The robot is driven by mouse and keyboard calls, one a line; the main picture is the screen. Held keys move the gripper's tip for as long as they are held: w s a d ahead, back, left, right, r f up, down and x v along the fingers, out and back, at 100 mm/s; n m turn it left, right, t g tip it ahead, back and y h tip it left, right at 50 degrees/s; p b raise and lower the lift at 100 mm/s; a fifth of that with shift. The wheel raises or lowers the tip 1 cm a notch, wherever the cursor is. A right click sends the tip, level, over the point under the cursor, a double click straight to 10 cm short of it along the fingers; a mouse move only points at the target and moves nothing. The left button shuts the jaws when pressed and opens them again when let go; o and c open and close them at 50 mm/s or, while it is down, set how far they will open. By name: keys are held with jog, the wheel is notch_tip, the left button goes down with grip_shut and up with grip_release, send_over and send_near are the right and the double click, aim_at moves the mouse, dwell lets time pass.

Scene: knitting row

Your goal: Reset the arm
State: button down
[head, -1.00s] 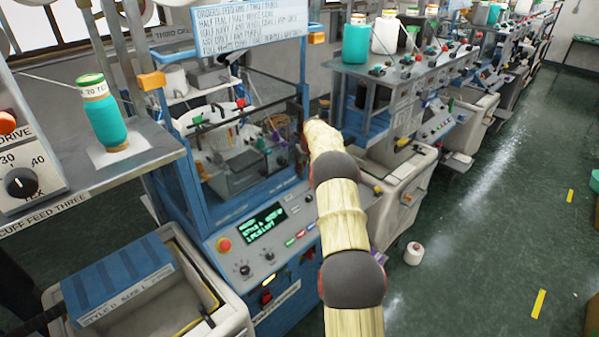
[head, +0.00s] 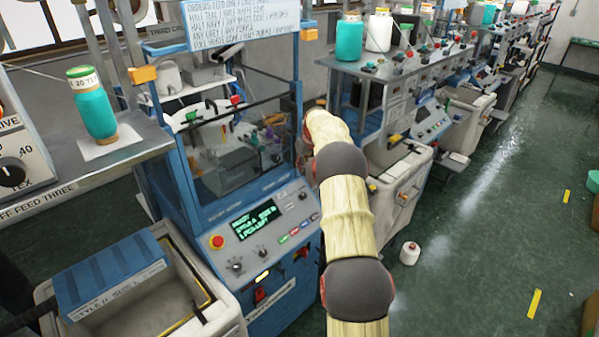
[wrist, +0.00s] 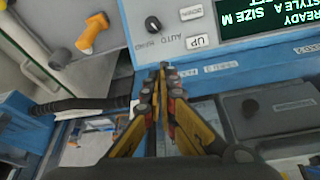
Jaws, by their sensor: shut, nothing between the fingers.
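In the wrist view my gripper (wrist: 164,80) is shut and empty. Its yellow and black fingers meet at the tips, just in front of the blue edge below a grey control panel (wrist: 150,50). In the head view my arm (head: 345,210) reaches up through the middle in front of the blue knitting machine (head: 180,185). My gripper is hidden behind the arm there.
The machine's panel has a green-lettered display (head: 254,219) and a red button (head: 217,241). A grey bin with a blue box (head: 115,280) stands at lower left. A white cone (head: 409,253) is on the floor. The green floor (head: 480,240) at right is mostly clear.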

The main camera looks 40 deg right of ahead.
jog(key=v, duration=0.5)
jog(key=shift+s+d+r, duration=0.2)
jog(key=shift+s+d, duration=0.15)
jog(key=shift+s, duration=0.05)
